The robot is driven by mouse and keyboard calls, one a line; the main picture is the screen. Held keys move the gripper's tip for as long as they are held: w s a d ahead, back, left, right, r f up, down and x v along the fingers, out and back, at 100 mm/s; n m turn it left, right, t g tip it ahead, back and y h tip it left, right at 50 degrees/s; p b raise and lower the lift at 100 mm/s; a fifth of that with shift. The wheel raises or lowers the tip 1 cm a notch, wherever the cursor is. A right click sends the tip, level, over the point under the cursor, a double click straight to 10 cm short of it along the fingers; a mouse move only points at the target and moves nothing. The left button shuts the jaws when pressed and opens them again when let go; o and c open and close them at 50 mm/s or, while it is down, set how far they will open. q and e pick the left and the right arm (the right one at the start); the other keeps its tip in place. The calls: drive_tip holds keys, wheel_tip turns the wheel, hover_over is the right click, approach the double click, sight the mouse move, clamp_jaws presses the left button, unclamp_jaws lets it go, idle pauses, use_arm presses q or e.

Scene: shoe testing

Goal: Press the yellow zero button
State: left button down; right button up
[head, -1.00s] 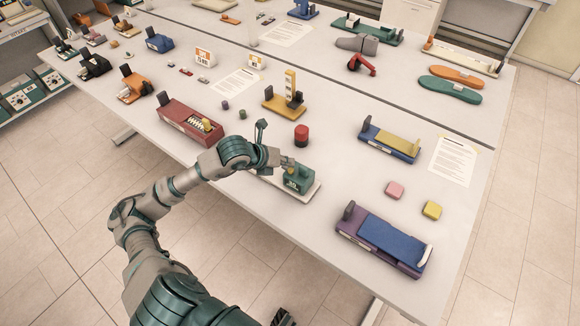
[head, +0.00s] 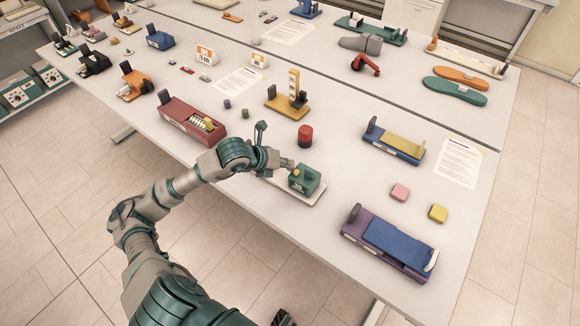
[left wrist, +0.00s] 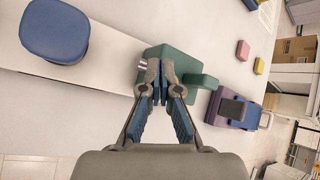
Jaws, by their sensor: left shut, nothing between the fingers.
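A small green device (head: 305,182) stands on a white plate near the table's front edge. A yellow button (head: 297,172) shows on its top in the head view. My left gripper (head: 288,164) is shut and empty, its tips just left of and close to the button. I cannot tell whether they touch it. In the left wrist view the shut fingers (left wrist: 160,84) lie over the green device (left wrist: 178,58) and hide the button. A blue pad (left wrist: 57,28) sits on the white plate (left wrist: 88,62) to the left. My right gripper is not in view.
A red cylinder (head: 305,136) stands behind the device. A dark red box (head: 190,117) lies to the left and a purple-and-blue fixture (head: 390,243) to the right. Pink (head: 400,192) and yellow (head: 438,213) blocks lie farther right. The table is clear between them.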

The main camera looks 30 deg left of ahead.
use_arm(q)
drive_tip(key=shift+a+f, duration=0.3)
drive_tip(key=shift+a, duration=0.3)
drive_tip(key=shift+d+b, duration=0.35)
drive_tip(key=shift+d, duration=0.85)
drive_tip(key=shift+a+f, duration=0.2)
drive_tip(key=shift+a, duration=0.35)
drive_tip(key=shift+a+f, duration=0.2)
drive_tip(key=shift+a, duration=0.3)
drive_tip(key=shift+d+r, duration=0.2)
drive_tip(key=shift+d, duration=0.7)
drive_tip(key=shift+a+r, duration=0.15)
drive_tip(key=shift+a, duration=0.4)
drive_tip(key=shift+a+r, duration=0.4)
drive_tip(key=shift+a, duration=0.1)
wheel_tip(320, 180, up, 7)
drive_tip(key=p, duration=0.4)
drive_tip(key=shift+d+f, duration=0.15)
drive_tip(key=shift+d, duration=0.2)
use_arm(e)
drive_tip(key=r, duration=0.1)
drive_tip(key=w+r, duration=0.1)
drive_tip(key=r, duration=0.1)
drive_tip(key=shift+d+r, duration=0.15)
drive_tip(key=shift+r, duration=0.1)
